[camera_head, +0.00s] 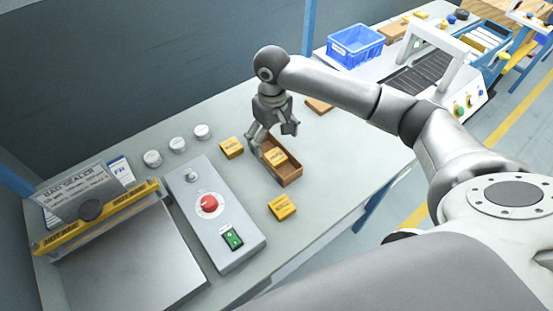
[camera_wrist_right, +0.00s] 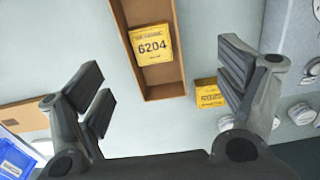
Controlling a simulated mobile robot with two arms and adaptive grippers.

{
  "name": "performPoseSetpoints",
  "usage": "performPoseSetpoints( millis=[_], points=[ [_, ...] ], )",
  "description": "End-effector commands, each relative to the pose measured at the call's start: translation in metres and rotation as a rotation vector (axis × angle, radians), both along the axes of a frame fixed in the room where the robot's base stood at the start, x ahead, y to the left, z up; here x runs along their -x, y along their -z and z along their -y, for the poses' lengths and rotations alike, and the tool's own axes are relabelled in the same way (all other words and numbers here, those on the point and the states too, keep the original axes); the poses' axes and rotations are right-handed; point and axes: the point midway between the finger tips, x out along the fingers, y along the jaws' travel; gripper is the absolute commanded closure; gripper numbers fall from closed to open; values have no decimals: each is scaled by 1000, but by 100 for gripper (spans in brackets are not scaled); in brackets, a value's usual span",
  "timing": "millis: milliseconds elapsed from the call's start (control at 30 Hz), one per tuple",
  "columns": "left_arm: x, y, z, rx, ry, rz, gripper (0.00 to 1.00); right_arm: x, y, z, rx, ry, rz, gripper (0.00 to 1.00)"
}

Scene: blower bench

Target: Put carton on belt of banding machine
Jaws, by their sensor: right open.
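An open brown carton (camera_head: 291,173) lies on the bench right of the grey control box, with one yellow box (camera_head: 275,156) inside. In the right wrist view the carton (camera_wrist_right: 165,91) is at the top centre, and the yellow box (camera_wrist_right: 151,45) reads 6204. My right gripper (camera_head: 273,134) is open and empty, above the carton's far end, its fingers pointing down. In the wrist view the carton shows beyond the gap between the spread fingers (camera_wrist_right: 168,85). The banding machine (camera_head: 443,45) with its dark belt (camera_head: 420,73) stands at the upper right. My left gripper is out of view.
Loose yellow boxes lie left of the carton (camera_head: 231,148) and in front of it (camera_head: 282,207). A bag sealer (camera_head: 95,220), a control box (camera_head: 213,212) and white round pieces (camera_head: 177,145) stand to the left. A blue crate (camera_head: 355,47) stands at the back.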

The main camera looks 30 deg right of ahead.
Motion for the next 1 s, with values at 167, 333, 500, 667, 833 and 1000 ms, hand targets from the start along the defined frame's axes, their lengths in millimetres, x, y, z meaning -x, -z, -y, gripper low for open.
performPoseSetpoints(
  millis=[167,333,500,667,833,1000],
  points=[
    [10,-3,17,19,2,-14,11,0,29,0,0,1,-2,11],
    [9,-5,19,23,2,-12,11,0,42,1,0,1,-1,11],
    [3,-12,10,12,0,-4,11,-3,59,5,1,2,-3,11],
    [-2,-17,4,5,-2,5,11,-5,82,8,1,1,-2,11],
    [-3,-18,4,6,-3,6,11,-5,93,8,1,0,0,11],
    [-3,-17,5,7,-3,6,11,-5,93,8,1,0,0,11]
  ],
)
